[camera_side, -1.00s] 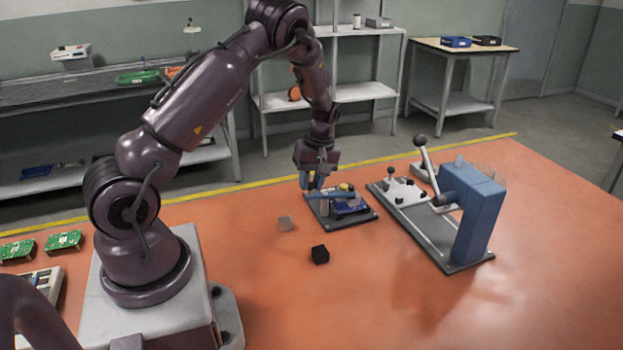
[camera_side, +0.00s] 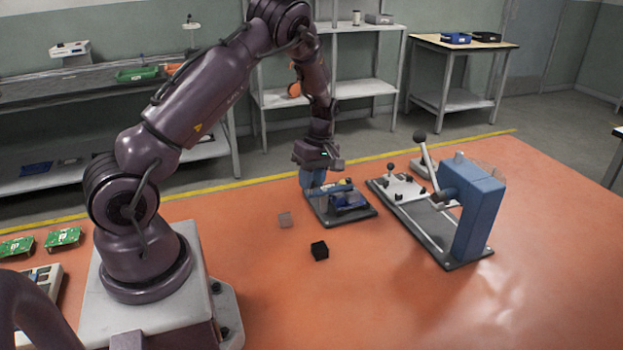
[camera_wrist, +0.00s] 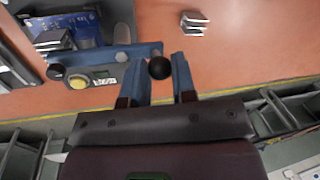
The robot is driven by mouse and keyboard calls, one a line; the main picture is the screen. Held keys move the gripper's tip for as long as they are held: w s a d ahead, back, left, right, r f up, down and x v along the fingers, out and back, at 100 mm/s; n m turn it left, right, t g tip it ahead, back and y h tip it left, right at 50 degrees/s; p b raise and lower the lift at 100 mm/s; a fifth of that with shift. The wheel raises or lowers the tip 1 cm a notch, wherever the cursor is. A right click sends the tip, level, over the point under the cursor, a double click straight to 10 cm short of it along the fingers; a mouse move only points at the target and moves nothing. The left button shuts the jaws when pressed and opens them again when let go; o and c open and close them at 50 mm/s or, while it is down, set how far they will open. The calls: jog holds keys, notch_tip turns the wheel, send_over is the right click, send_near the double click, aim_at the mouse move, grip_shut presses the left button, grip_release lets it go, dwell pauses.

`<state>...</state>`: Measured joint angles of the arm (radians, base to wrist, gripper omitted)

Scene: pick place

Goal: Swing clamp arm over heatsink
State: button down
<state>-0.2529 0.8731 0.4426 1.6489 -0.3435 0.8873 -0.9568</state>
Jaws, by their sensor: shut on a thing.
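My gripper (camera_side: 311,181) is low at the left end of the fixture (camera_side: 361,215). In the wrist view, its two blue fingers (camera_wrist: 165,58) are around the black ball knob (camera_wrist: 159,68) of the blue clamp arm (camera_wrist: 138,51). The arm runs left from the knob along the near edge of the blue board (camera_wrist: 88,27). A dark finned block, seemingly the heatsink (camera_wrist: 53,38), sits on that board. The arm appears beside this block, not across it. In the side view, my gripper hides part of the arm.
A black cube (camera_side: 319,250) and a small grey block (camera_side: 285,219) lie on the orange surface in front of the fixture. A blue press with a lever (camera_side: 477,210) stands to the right. Green circuit boards (camera_side: 63,237) lie at far left. The front right surface is clear.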

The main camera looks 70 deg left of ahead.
jog(key=c, duration=0.9)
grip_release()
jog(key=shift+c, duration=0.2)
notch_tip(320, 180, up, 13)
jog(key=w, duration=0.2)
jog(key=shift+w+a, duration=0.2)
jog(key=shift+f, duration=0.15)
jog(key=s+d+r+m+t, duration=0.4)
jog(key=s+d+r+m, duration=0.2)
jog(key=s+d+m, duration=0.2)
jog(key=s+d+r+m+t, duration=0.3)
jog(key=s+d+r+m, duration=0.4)
jog(key=d+m, duration=0.5)
jog(key=s+d, duration=0.2)
jog(key=d, duration=0.2)
jog(key=shift+r+t, duration=0.2)
jog(key=shift+t, duration=0.2)
